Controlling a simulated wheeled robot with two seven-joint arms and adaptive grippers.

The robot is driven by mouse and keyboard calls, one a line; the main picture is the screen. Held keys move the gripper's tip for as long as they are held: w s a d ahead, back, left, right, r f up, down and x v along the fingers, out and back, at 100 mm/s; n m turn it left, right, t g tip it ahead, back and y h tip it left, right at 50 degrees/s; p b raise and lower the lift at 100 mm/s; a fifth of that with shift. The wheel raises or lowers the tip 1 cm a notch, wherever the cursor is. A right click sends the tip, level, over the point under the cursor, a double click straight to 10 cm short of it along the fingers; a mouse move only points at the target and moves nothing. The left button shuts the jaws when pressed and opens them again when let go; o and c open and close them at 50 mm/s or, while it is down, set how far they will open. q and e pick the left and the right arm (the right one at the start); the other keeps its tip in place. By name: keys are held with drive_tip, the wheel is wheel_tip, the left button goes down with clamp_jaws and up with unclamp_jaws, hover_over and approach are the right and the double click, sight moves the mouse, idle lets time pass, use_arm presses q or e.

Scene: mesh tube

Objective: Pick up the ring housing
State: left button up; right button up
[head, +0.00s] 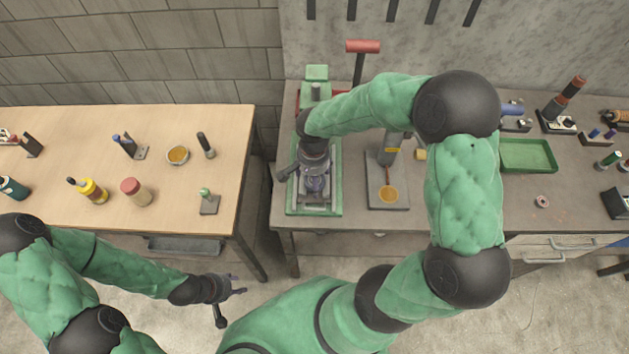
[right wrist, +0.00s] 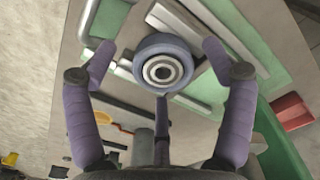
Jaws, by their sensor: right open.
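The ring housing (right wrist: 150,47), a round grey-purple ring with a pale bore and dark centre, sits on a grey fixture in the right wrist view. My right gripper (right wrist: 160,65) is open, with purple fingers spread around the ring and a visible gap on both sides. In the head view my right gripper (head: 314,180) points down over the green-framed press (head: 337,205), and its hand mostly hides the ring there. My left gripper (head: 238,286) hangs empty over the floor between the tables, its fingers apart.
The press has a red-handled lever (head: 362,46) at its back. A grey stand with an amber dish (head: 388,194) is right of it. A green tray (head: 527,155) and a small ring (head: 541,201) lie farther right. The wooden table (head: 120,215) at left carries bottles and small tools.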

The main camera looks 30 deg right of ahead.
drive_tip(key=shift+f, duration=0.35)
drive_tip(key=c, duration=1.5)
